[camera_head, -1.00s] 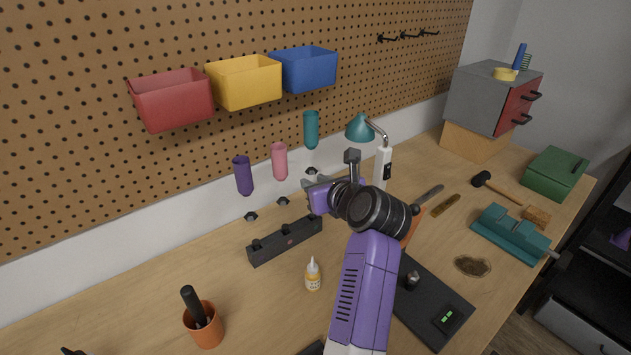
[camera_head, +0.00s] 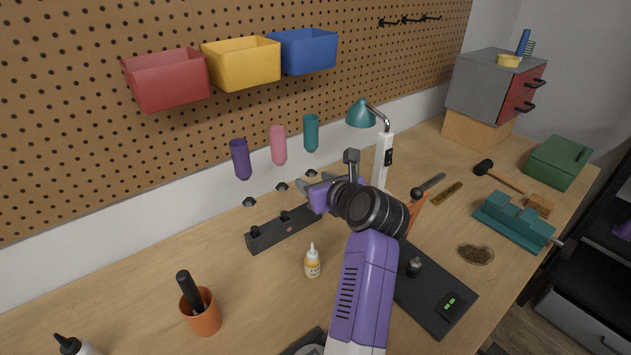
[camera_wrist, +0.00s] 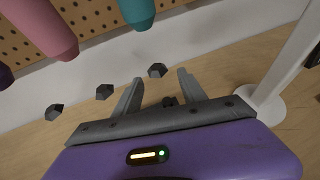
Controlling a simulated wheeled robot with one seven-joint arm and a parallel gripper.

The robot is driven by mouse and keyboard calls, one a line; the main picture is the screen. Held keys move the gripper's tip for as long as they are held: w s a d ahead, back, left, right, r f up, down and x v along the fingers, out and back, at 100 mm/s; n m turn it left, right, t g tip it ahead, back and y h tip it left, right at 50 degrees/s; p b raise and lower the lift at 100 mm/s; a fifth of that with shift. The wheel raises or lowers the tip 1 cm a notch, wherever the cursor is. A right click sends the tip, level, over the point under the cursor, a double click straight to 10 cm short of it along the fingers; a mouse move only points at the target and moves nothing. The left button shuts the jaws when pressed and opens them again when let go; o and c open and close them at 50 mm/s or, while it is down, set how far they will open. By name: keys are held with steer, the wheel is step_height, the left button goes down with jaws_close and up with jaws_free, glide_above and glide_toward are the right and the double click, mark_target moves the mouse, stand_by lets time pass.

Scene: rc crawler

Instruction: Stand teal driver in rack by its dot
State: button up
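The teal driver (camera_head: 311,133) shows as a tapered teal handle, upright in front of the white wall, right of the pink and purple handles. It also shows in the wrist view (camera_wrist: 138,10), cut off at the top. A dark hexagonal piece (camera_wrist: 157,70) sits below it; no shaft is visible between them. My gripper (camera_wrist: 160,76) is open, its fingers spread below the teal handle, apart from it. In the head view my gripper (camera_head: 316,184) is partly hidden by my arm. The dark rack (camera_head: 268,237) bears a small red dot (camera_head: 290,229); its right end is hidden.
The pink handle (camera_head: 278,145) and purple handle (camera_head: 241,159) are close on the left. A lamp (camera_head: 383,160) stands close on the right. A glue bottle (camera_head: 312,262) and an orange cup (camera_head: 205,321) stand before the rack. Bins (camera_head: 168,82) are above.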

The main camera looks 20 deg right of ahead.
stand_by(0.3)
steer(key=b+v, duration=0.1)
steer(key=v, duration=0.6)
steer(key=shift+s, duration=0.35)
steer(key=shift+r, duration=0.15)
stand_by(0.6)
